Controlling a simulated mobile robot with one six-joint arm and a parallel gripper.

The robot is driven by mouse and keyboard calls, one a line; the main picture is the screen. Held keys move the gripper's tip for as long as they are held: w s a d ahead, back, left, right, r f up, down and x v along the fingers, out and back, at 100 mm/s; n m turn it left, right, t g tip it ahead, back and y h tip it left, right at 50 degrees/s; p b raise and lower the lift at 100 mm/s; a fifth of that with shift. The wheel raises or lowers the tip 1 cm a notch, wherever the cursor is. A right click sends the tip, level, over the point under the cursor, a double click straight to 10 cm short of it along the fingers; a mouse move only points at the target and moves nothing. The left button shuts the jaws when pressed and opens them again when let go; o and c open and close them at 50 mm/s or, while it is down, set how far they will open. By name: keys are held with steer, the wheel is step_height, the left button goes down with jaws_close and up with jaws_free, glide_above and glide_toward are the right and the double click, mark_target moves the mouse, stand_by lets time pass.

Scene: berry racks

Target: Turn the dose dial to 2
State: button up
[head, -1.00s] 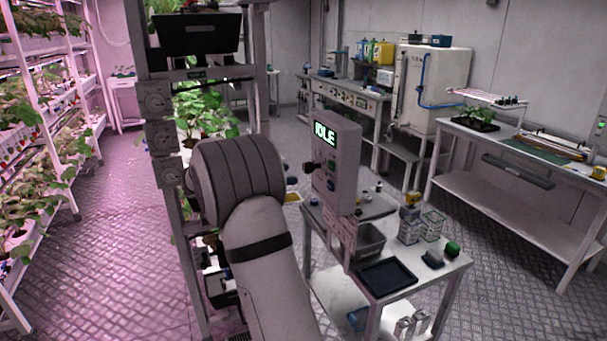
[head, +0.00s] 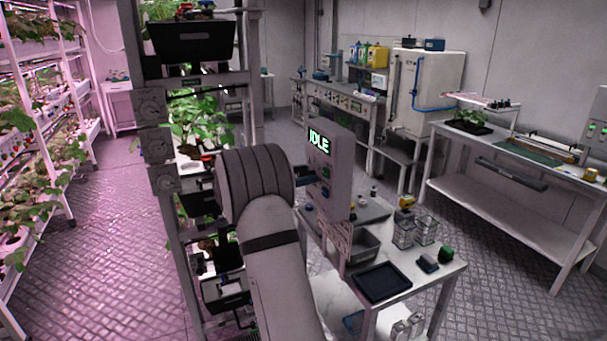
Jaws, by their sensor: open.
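A white bench (head: 408,297) below the control box holds a black tray (head: 381,282), a grey bin and small containers. The plant rack (head: 248,75) stands close on my left, with a black bin (head: 195,40) near its top. Floor is open at left and right.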

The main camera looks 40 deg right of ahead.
steer(key=c, duration=1)
steer(key=shift+o, duration=0.2)
steer(key=shift+n+p, duration=0.4)
steer(key=shift+p, duration=0.2)
steer(key=o, duration=1)
steer(key=shift+c, duration=0.2)
steer(key=shift+a, duration=0.1)
